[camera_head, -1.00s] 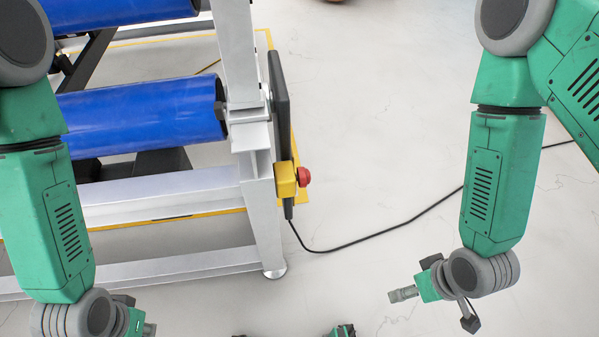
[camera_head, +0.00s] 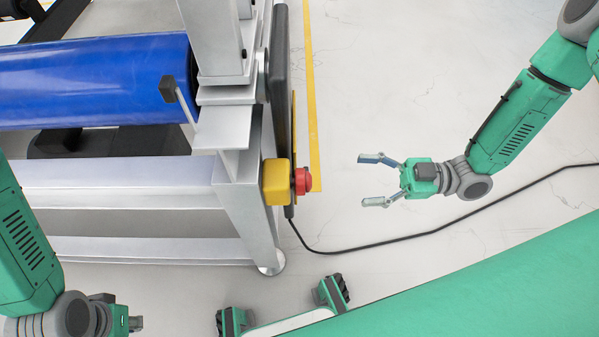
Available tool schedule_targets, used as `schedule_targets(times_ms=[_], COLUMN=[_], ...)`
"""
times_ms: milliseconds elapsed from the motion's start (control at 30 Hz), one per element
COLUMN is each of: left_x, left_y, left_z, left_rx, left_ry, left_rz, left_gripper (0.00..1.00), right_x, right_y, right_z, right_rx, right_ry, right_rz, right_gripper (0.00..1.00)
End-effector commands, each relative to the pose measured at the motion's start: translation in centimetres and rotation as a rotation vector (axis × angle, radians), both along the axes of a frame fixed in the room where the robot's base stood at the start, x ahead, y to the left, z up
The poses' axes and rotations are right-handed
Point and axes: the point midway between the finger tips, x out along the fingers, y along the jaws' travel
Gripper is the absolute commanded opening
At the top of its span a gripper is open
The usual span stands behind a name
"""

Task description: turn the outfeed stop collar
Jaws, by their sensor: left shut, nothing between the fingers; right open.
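A red mushroom-shaped stop button (camera_head: 303,181) sticks out to the right from a yellow box (camera_head: 276,182) on the end post of the roller frame. I take its round rim as the stop collar; no separate ring can be made out. My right gripper (camera_head: 371,180) is open and empty. Its two fingers point left at the button, with a clear gap of bare floor showing between them in the picture. My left gripper (camera_head: 136,323) is shut and empty at the bottom left, below the frame and well away from the button.
A pale metal frame (camera_head: 120,172) with a blue roller (camera_head: 95,80) fills the left. A dark upright panel (camera_head: 279,90) stands behind the yellow box. A black cable (camera_head: 420,234) runs over the floor to the right. A yellow floor line (camera_head: 310,90) passes behind the button.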

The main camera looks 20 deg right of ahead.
Motion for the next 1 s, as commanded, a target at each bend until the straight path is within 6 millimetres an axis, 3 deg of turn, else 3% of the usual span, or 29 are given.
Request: schedule_targets(times_ms=[600,800,1000], left_x=[0.0,0.0,0.0], left_y=[0.0,0.0,0.0], left_z=[-2.4,-2.6,-2.6], left_rx=[0.000,0.000,0.000], left_ry=[0.000,0.000,0.000], left_rz=[0.000,0.000,0.000], left_gripper=[0.00,0.00,0.00], right_x=[3.2,3.6,3.7], right_y=[10.8,12.2,12.4], right_z=[-0.2,-0.1,-0.1], right_rx=[0.004,0.003,0.003], right_ry=[0.005,0.006,0.006], right_rz=[0.000,-0.001,-0.001], right_gripper=[0.67,0.67,0.67])
